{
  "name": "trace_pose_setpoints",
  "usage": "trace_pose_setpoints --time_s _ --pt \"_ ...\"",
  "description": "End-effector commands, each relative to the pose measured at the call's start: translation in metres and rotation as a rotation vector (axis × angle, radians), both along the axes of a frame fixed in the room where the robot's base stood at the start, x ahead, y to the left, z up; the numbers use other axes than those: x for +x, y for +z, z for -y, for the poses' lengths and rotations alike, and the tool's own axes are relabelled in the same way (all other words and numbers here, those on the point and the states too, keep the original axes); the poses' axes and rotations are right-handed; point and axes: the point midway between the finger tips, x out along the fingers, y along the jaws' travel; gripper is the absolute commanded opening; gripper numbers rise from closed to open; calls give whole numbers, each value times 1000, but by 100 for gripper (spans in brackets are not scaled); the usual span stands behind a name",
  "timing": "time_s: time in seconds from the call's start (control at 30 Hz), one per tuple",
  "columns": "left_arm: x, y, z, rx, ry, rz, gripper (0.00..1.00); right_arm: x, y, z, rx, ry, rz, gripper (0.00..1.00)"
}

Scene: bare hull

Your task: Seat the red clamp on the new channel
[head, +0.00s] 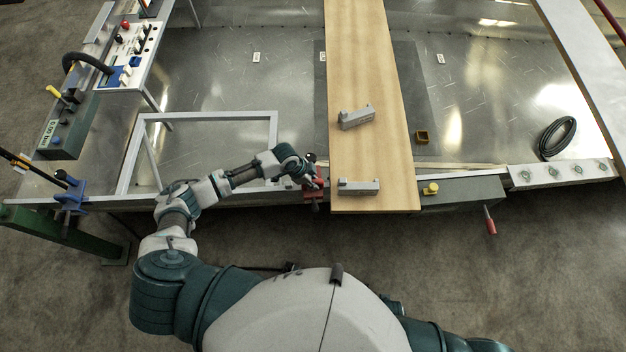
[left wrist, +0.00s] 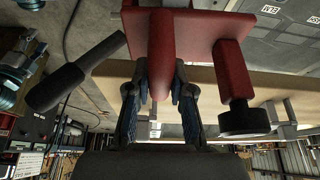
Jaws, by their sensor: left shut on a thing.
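The red clamp (head: 314,191) is at the front edge of the metal hull, just left of the wooden plank. My left gripper (head: 306,177) is shut on it. In the left wrist view, the red clamp (left wrist: 205,32) fills the top, with its red part between the fingers of my left gripper (left wrist: 160,82); a dark handle and a black round pad show on it. Two grey channel-like pieces, one farther back (head: 356,118) and one nearer (head: 358,187), lie on the plank. I cannot tell which part is the new channel, or whether the clamp touches the edge. My right gripper is out of view.
The wooden plank (head: 365,60) runs from back to front, right of the clamp. A light metal frame (head: 210,117) lies to its left. A blue clamp (head: 70,192) is at the left edge.

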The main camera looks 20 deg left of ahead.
Motion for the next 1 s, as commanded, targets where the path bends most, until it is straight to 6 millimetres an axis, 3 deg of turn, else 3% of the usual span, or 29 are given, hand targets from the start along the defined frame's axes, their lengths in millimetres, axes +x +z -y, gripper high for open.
trace_pose_setpoints --time_s 0.43,0.47,0.57,0.87,1.0 --pt "-2 1 3 -3 -1 1 0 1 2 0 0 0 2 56" --pt "-2 1 3 -3 -1 1 29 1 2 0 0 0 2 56" --pt "-2 1 2 -3 -1 1 51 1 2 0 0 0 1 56" --pt "-3 0 0 0 -1 -2 51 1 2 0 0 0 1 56" --pt "-4 13 -5 0 -1 1 51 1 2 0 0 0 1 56"
